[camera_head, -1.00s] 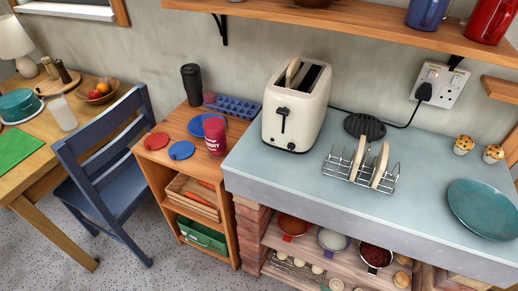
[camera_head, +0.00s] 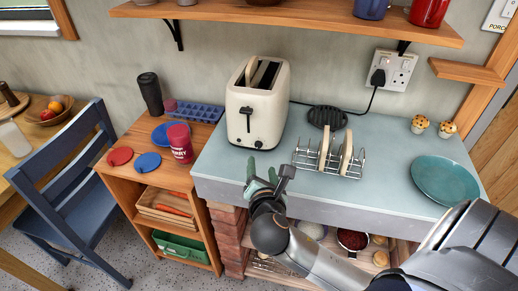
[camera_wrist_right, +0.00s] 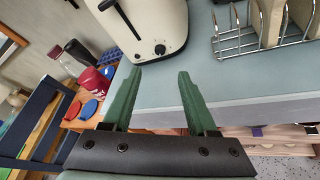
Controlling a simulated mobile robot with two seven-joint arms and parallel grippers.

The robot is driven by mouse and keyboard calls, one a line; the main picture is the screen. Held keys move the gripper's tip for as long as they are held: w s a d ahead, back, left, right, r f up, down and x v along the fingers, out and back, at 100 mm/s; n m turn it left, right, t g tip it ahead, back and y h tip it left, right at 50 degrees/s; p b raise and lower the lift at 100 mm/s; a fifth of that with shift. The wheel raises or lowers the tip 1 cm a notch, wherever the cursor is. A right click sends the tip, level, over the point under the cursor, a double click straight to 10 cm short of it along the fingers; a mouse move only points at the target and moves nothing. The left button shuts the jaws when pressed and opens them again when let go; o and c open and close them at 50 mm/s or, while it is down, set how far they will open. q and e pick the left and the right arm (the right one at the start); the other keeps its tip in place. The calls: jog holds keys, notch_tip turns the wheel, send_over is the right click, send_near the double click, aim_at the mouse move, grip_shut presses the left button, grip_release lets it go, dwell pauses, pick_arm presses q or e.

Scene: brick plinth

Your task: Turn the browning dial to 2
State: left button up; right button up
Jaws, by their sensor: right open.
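The cream toaster (camera_head: 262,100) stands on the blue-grey counter top with a slice of bread (camera_head: 250,70) showing in one slot. Its black browning dial (camera_head: 258,144) is low on the front face, and it also shows in the right wrist view (camera_wrist_right: 160,48). The dial's setting is too small to read. A dark lever (camera_head: 248,117) is above it. My right gripper (camera_head: 263,169) is open and empty, in front of the toaster near the counter's front edge. In the right wrist view the dial lies beyond the green fingertips (camera_wrist_right: 160,73), apart from them. My left gripper is not in view.
A wire toast rack (camera_head: 328,162) with bread stands right of the toaster, near a black trivet (camera_head: 327,117) and the power cord. A teal plate (camera_head: 445,180) lies further right. A shelf (camera_head: 300,20) hangs above.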

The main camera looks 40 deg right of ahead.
aim_at(259, 146)
jog(key=x, duration=1.1)
jog(key=shift+w+f, duration=0.15)
jog(key=shift+w, duration=0.15)
grip_shut()
